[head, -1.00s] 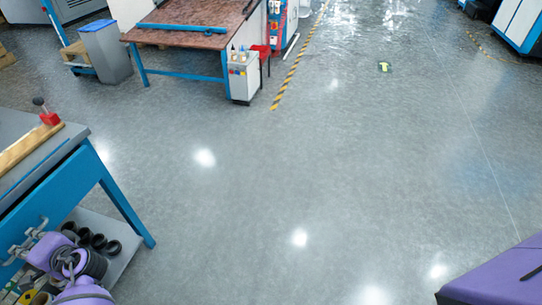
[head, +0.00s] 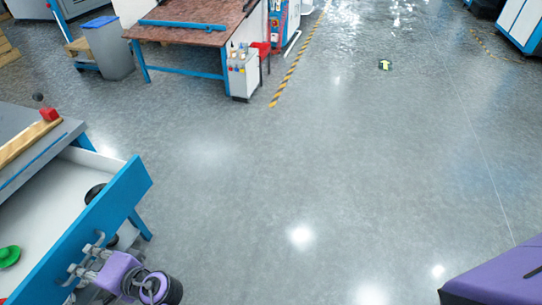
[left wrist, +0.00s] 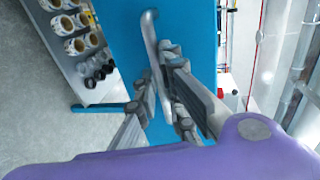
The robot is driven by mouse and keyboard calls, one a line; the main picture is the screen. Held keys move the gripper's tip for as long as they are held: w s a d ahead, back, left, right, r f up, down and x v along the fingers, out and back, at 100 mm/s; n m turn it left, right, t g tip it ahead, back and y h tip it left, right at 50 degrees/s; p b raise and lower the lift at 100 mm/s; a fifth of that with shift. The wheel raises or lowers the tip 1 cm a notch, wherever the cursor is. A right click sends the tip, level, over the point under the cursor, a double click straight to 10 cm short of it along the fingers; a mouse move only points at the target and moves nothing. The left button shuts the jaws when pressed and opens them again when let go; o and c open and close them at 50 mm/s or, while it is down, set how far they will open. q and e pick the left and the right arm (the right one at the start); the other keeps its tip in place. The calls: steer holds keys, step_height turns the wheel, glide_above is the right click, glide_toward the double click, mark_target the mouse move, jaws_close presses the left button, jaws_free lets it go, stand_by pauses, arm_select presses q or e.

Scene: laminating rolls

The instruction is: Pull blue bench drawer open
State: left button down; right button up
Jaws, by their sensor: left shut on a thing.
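The blue bench drawer (head: 128,200) is pulled out from the grey-topped bench (head: 72,128) at the left of the head view. Its white inside shows, holding a green round object (head: 8,256) and a black round object (head: 95,193). My left gripper (head: 85,262) is at the drawer's outer face, shut on the metal handle. In the left wrist view the fingers lie on both sides of the silver bar handle (left wrist: 150,28), against the blue front (left wrist: 122,30). My right gripper is out of view.
A brown-topped table (head: 190,20) with a small white cart (head: 242,75) stands at the back. A grey bin (head: 108,48) is left of it. The grey floor in the middle is clear. Shelved rolls (left wrist: 75,45) show beside the drawer in the left wrist view.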

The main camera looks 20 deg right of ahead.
arm_select(q)
steer(key=shift+s+d+f, duration=0.15)
steer(key=shift+s+d, duration=1.3)
steer(key=shift+d, duration=0.15)
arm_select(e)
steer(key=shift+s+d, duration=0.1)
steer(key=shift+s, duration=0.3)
arm_select(q)
steer(key=c, duration=1.9)
jaws_free()
steer(key=shift+w, duration=0.1)
steer(key=shift+o, duration=0.2)
steer(key=v, duration=1.2)
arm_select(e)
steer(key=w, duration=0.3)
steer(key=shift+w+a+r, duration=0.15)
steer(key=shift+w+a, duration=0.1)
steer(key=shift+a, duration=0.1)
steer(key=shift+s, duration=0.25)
